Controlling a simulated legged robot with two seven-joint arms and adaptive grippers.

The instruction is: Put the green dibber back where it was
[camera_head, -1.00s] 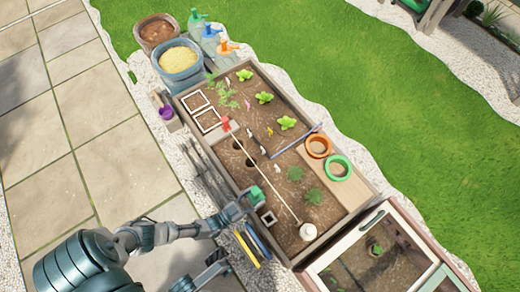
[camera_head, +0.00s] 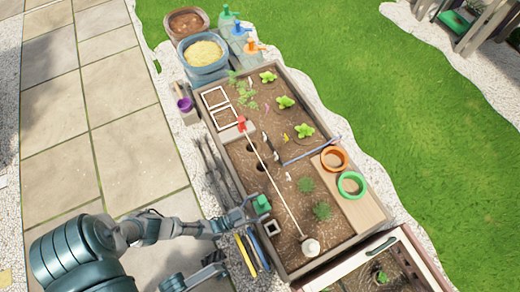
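The green dibber shows as a green block-like handle (camera_head: 261,204) at the planter's left edge, above the soil side of the rim. My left gripper (camera_head: 246,211) is at this handle and appears closed around it. The fingers are small and partly hidden, and the dibber's shaft cannot be made out. A yellow tool (camera_head: 246,254) and a blue tool (camera_head: 258,249) lie side by side along the planter's outer left side, just below the gripper. Dark parts of what looks like my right gripper (camera_head: 212,268) show at the bottom, with its fingers unclear.
The wooden planter (camera_head: 292,272) holds soil with two dark holes (camera_head: 260,167), green plants (camera_head: 304,131) and a long pale-handled tool (camera_head: 275,180). An orange ring (camera_head: 334,158) and a green ring (camera_head: 351,185) rest on a board (camera_head: 363,212). Grey tools (camera_head: 212,170) lie along the left side.

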